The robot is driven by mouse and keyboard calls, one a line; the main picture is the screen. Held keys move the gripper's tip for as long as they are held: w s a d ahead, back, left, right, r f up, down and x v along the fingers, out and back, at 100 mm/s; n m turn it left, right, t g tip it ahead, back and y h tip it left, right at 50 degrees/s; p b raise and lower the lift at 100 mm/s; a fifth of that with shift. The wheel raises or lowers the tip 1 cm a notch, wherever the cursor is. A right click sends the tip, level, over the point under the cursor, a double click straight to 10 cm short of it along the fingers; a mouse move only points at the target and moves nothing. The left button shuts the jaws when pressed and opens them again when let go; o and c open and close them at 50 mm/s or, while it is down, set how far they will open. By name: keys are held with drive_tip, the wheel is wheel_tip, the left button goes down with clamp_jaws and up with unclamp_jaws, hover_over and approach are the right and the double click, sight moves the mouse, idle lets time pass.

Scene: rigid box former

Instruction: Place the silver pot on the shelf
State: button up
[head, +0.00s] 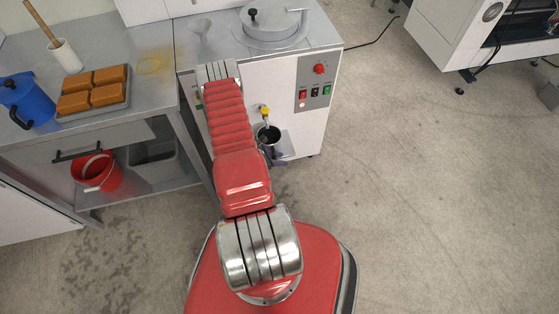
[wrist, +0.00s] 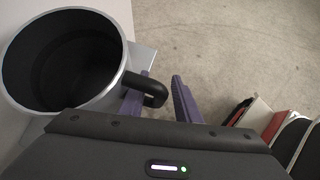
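The silver pot (wrist: 115,30) has a dark inside and a black handle (wrist: 150,89) at its right in the wrist view. In the head view the pot (head: 268,133) stands upright under the yellow-handled tap of the white machine, over a small metal ledge (head: 288,147). My gripper (wrist: 157,92) has purple fingers standing apart, one on each side of the handle's end; whether they touch it I cannot tell. The steel table's lower shelf (head: 118,196) is at the left.
The lower shelf holds a red bucket (head: 93,172) and a grey bin (head: 158,165). The floor to the right is open.

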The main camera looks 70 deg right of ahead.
drive_tip(key=v, duration=1.2)
drive_tip(key=shift+w, duration=0.1)
idle(0.8)
drive_tip(key=shift+r, duration=0.1)
